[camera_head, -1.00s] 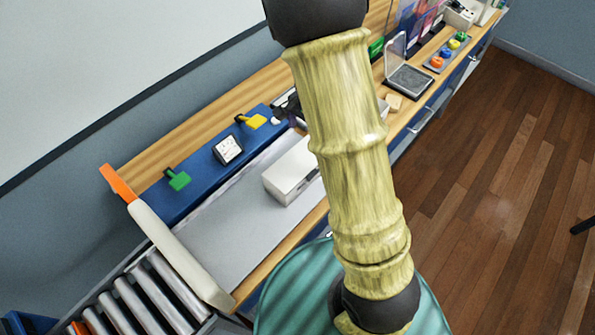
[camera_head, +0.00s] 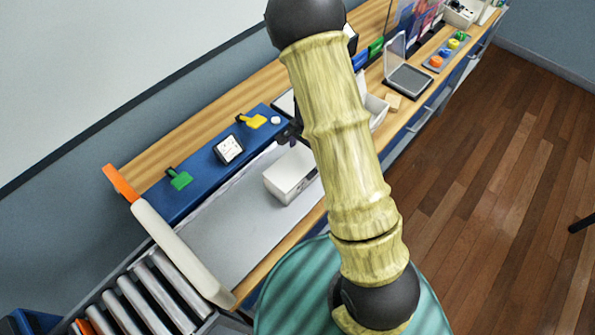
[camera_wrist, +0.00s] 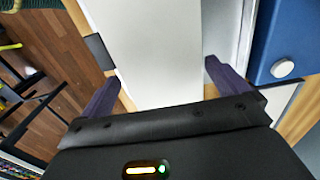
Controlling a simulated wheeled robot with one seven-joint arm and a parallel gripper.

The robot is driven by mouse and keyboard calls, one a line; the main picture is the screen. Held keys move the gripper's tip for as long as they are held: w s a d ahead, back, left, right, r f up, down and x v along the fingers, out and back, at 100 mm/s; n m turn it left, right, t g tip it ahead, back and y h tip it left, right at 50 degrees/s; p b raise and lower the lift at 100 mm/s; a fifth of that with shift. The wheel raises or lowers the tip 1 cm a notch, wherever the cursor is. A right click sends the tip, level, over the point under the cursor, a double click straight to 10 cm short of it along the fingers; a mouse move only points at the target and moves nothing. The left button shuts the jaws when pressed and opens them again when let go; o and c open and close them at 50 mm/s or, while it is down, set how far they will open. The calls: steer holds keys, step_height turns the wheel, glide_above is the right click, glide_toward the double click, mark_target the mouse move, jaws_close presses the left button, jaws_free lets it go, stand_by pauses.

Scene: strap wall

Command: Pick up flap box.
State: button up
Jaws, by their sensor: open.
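The flap box is a plain white box (camera_head: 291,176) on the light grey mat of the bench in the head view. My arm passes in front of its right side and hides part of it. In the wrist view a broad white surface, apparently the box (camera_wrist: 155,45), lies between and beyond my two dark fingers. My gripper (camera_wrist: 160,76) is open, with a finger on either side of that surface and nothing held. In the head view the gripper (camera_head: 290,132) shows as a small dark shape just behind the box. I cannot tell whether the fingers touch it.
A blue panel (camera_head: 205,172) with a green lever (camera_head: 179,179), a yellow lever (camera_head: 251,121) and a dial (camera_head: 229,149) runs behind the mat. A roller rack (camera_head: 150,290) is at lower left. An open hinged case (camera_head: 408,80) stands farther right. Bare mat lies left of the box.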

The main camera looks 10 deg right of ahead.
steer(key=shift+w+a+f+p, duration=0.1)
steer(key=shift+f+p, duration=0.3)
steer(key=shift+f, duration=0.75)
steer(key=shift+w+f+p, duration=0.1)
steer(key=shift+f+p, duration=0.25)
steer(key=shift+f, duration=0.8)
steer(key=shift+c, duration=0.4)
steer(key=c, duration=0.8)
steer(key=shift+r, duration=0.1)
step_height(320, 180, up, 10)
steer(key=shift+s+f+b, duration=0.1)
steer(key=shift+b, duration=0.8)
